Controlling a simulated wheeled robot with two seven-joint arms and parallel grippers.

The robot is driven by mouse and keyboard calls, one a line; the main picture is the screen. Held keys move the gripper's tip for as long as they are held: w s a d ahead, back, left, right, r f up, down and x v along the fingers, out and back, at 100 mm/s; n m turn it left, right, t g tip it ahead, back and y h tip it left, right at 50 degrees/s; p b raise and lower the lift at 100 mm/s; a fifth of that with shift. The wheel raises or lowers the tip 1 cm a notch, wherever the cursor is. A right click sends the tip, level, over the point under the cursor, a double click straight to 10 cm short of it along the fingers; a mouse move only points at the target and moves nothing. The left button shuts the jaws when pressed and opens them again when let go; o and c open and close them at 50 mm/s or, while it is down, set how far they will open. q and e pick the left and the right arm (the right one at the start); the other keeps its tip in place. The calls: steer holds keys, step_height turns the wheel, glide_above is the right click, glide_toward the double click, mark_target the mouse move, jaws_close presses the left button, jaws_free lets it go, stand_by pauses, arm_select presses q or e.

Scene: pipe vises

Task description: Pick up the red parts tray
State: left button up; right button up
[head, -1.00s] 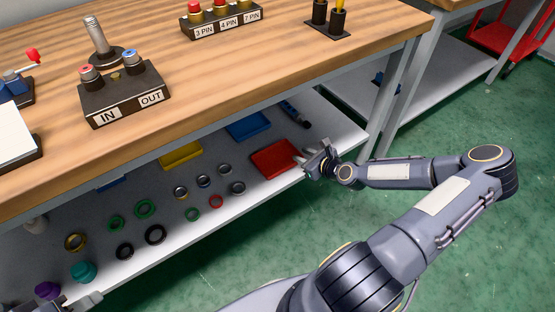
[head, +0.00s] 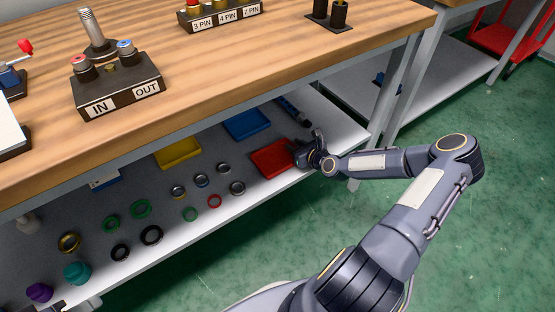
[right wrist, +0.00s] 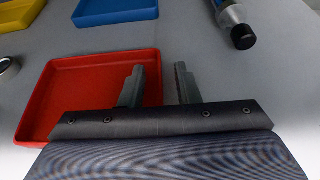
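The red parts tray (head: 272,159) is a shallow open tray near the front edge of the lower shelf, at its right part. It also shows in the right wrist view (right wrist: 85,95) and looks empty. My right gripper (head: 302,152) is at the tray's right side. In the right wrist view its fingers (right wrist: 158,72) are apart, one over the tray by its right wall and the other outside that wall. Contact with the wall cannot be told. My left gripper (head: 62,306) barely shows at the bottom left edge, and its fingers are mostly cut off.
A blue tray (head: 247,123) lies behind the red one and a yellow tray (head: 178,152) to its left. A dark blue cylindrical tool (head: 293,111) lies behind. Several rings lie left on the shelf. The wooden benchtop (head: 210,65) overhangs the shelf.

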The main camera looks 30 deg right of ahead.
jaws_close()
steer(key=shift+r, duration=0.15)
